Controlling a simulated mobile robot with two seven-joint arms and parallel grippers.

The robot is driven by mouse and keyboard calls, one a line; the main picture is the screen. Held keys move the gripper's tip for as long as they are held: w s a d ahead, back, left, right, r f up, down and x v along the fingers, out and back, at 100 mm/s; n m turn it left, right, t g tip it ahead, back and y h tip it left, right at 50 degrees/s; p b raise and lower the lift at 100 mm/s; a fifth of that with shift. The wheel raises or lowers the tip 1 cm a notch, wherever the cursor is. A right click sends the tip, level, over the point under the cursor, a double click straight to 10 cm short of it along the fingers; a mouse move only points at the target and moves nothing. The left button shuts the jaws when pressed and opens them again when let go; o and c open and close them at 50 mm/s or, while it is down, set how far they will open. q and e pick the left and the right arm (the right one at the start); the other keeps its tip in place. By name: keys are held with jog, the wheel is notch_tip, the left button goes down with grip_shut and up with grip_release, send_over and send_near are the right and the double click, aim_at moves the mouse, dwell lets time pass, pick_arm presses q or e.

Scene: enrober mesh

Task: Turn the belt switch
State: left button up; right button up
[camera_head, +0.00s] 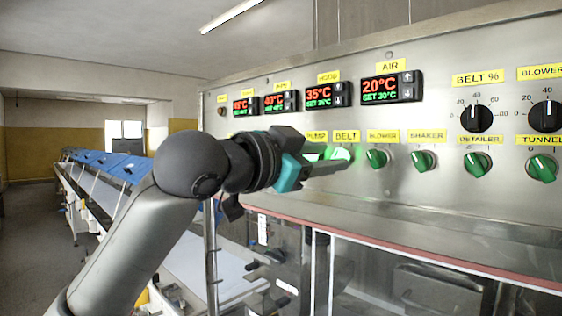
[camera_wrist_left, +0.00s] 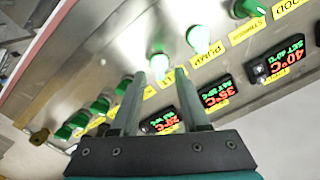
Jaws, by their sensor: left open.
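The belt switch (camera_head: 341,153) is a bright green knob under the yellow BELT label (camera_head: 346,136) on the steel panel. My left gripper (camera_head: 342,165) is at the panel in front of it, and its fingers hide the knob's lower part. In the left wrist view the left gripper (camera_wrist_left: 161,82) is open, with its two fingers apart and nothing held. The belt switch (camera_wrist_left: 158,60) shows just beyond and between the fingertips there. I cannot tell whether the fingers touch it. My right gripper is in neither view.
The pump knob (camera_wrist_left: 198,38) is close beside the belt switch. The blower knob (camera_head: 377,158) and shaker knob (camera_head: 423,160) are to its right. Temperature displays (camera_head: 392,88) are above. A reddish ledge (camera_head: 420,252) runs below the panel. A long conveyor (camera_head: 105,190) extends at left.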

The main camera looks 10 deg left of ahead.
pick_arm(q)
jog(key=b+v, duration=0.2)
jog(key=v, duration=1.1)
jog(key=shift+s+a, duration=0.1)
jog(key=shift+s, duration=0.05)
